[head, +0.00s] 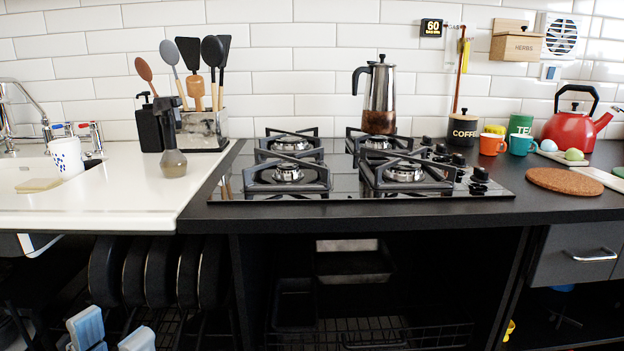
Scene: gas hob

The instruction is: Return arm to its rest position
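My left gripper (112,334) shows at the bottom left edge of the head view, low in front of the counter and below its top. Its two pale blue-and-white fingertips are apart, with nothing visible between them. The rest of this gripper is mostly cut off or dark. My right gripper is not in view. The black gas hob (345,186) lies in the counter, well above and to the right of my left gripper. A steel moka pot (380,88) with a copper-coloured base stands upright at the hob's rear right burner; whether it rests fully on the grate is unclear.
Several dark pans (160,272) hang under the counter, close above my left gripper. A wire basket (370,334) sits in the open shelf. The sink (30,172), a utensil holder (203,130), a red kettle (573,130) and a cork mat (565,180) are on the worktop.

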